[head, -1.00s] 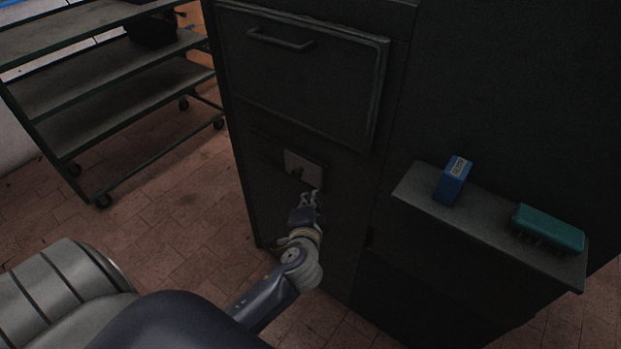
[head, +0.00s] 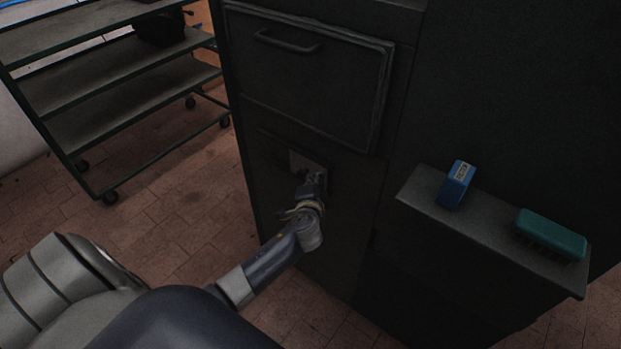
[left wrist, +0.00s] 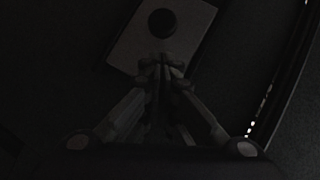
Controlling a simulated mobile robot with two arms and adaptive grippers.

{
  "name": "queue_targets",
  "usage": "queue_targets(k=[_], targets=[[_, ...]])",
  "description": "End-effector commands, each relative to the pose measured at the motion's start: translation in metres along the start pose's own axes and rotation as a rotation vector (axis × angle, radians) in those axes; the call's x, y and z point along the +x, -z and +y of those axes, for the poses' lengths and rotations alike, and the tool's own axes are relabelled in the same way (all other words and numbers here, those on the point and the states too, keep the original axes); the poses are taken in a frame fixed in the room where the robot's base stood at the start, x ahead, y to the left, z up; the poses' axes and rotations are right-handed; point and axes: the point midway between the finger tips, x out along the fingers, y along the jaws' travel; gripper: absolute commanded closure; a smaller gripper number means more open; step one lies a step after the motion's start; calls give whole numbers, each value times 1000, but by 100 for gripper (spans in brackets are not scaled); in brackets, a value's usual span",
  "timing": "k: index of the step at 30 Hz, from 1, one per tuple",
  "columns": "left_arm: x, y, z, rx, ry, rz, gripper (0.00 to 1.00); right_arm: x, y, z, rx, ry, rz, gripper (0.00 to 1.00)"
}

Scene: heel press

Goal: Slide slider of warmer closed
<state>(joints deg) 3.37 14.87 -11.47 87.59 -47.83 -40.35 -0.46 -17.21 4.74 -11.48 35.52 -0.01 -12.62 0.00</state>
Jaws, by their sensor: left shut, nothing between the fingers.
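The warmer (head: 340,230) is a tall dark cabinet with a handled door on its upper front. Its slider (head: 300,160) is a small grey plate low on the front, partly hidden behind my left gripper (head: 313,176). In the left wrist view the slider plate (left wrist: 190,40) shows with a round dark knob (left wrist: 162,23) on it. My left gripper (left wrist: 162,65) is shut and empty, with its fingertips over the lower part of the plate, just below the knob in the picture. I cannot tell whether they touch. My right gripper is not in view.
A grey ledge (head: 487,230) juts out at the right with a blue box (head: 457,185) and a green brush (head: 550,234) on it. A wheeled shelf rack (head: 110,85) stands at the back left. Tiled floor (head: 185,220) is clear between the rack and the cabinet.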

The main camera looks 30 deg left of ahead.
Motion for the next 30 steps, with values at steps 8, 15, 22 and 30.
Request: queue_targets(k=[8, 15, 22, 30], targets=[[14, -14, -1, -1, 2, 2, 100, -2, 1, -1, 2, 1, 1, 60], [15, -14, -1, -2, 1, 2, 100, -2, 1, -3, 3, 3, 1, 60], [23, -26, -7, 1, 1, -1, 100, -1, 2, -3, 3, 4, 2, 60], [60, -82, -40, 2, 3, -1, 100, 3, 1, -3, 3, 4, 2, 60]])
